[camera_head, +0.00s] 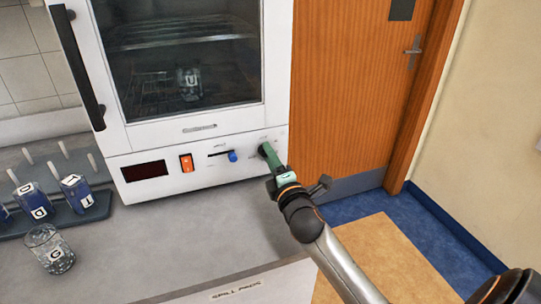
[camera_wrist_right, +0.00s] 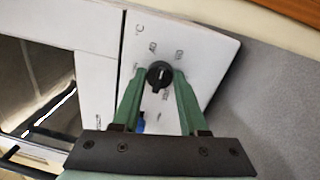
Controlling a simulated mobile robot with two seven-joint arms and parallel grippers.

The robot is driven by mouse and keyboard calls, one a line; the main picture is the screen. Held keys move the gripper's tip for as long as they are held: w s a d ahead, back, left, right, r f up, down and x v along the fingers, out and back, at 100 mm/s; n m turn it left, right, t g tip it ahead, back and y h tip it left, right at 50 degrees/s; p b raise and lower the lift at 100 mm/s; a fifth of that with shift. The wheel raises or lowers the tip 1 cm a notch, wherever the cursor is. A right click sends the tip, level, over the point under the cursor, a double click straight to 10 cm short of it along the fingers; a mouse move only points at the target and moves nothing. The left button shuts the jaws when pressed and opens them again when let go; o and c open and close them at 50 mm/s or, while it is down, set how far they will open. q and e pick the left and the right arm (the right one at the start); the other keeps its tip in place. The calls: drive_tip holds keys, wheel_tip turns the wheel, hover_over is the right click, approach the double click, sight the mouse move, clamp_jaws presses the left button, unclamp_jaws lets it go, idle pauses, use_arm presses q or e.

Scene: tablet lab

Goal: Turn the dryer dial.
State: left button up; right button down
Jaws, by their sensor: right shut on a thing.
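The dryer (camera_head: 120,160) is a white cabinet with a glass door, standing on the grey counter. Its black dial (camera_wrist_right: 159,74) is on the right of the front panel, with markings around it in the right wrist view. My right gripper (camera_head: 268,152) reaches the panel from the lower right. Its green fingers (camera_wrist_right: 159,80) stand on either side of the dial and are shut on it. In the head view the fingers hide most of the dial. My left gripper is not in view.
An orange switch (camera_head: 187,163), a blue slider knob (camera_head: 233,156) and a dark display (camera_head: 144,171) are left of the dial. A beaker marked G (camera_head: 50,250) and a rack (camera_head: 95,208) with blue bottles stand at left. Counter before the dryer is clear.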

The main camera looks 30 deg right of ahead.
drive_tip(key=m+p, duration=0.1)
drive_tip(key=m, duration=0.4)
drive_tip(key=shift+h, duration=0.3)
drive_tip(key=shift+m, duration=0.5)
drive_tip(key=shift+c, duration=2.2)
unclamp_jaws()
drive_tip(key=shift+a, duration=0.1)
drive_tip(key=b+v, duration=0.1)
drive_tip(key=v, duration=0.9)
drive_tip(key=shift+s+a+f, duration=0.1)
drive_tip(key=shift+s, duration=0.25)
drive_tip(key=shift+v, duration=0.85)
drive_tip(key=shift+s, duration=0.1)
